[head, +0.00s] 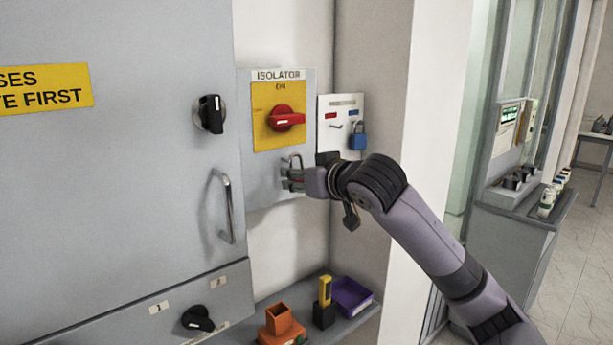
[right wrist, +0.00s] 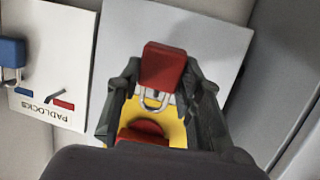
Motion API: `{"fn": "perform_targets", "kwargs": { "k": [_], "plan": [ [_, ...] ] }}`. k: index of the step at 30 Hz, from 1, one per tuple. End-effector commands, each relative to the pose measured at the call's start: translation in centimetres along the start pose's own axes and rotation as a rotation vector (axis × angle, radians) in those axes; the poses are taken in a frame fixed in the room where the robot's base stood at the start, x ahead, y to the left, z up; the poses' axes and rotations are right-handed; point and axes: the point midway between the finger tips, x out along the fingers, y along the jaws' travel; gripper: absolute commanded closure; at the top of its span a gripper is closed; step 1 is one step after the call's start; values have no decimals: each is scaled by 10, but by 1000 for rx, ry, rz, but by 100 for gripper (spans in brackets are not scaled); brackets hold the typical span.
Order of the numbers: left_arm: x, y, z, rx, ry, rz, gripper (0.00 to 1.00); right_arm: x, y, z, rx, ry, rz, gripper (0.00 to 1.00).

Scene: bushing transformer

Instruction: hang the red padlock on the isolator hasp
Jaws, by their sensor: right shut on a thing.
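My right gripper (head: 290,180) is shut on the red padlock, in front of the lower part of the grey isolator panel (head: 262,185). In the right wrist view the red padlock body (right wrist: 163,66) sits between the two fingers of the right gripper (right wrist: 163,88). Its metal shackle (right wrist: 152,104) points towards the red isolator handle (right wrist: 142,132). In the head view a shackle loop (head: 295,159) shows above the fingers, which hide most of the body. The isolator handle (head: 287,119) sits on a yellow plate (head: 262,137). I cannot make out the hasp or whether the shackle touches it. My left gripper is not in view.
A white padlock board (head: 340,107) with a blue padlock (head: 358,137) hangs right of the isolator. A cabinet handle (head: 227,205) stands out at left. Below, a shelf (head: 345,326) holds an orange block (head: 281,323), a yellow tool (head: 325,291) and a purple tray (head: 351,296).

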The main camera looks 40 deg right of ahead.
Motion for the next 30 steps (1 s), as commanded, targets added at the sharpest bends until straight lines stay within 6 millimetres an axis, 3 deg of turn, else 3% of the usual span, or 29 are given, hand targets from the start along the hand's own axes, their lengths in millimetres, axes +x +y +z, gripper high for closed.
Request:
{"fn": "perform_targets", "kwargs": {
  "k": [13,30],
  "plan": [
    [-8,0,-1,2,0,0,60,22,-4,1,0,-1,0,96],
    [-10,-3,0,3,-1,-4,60,25,-4,3,0,1,0,96]
  ]
}}
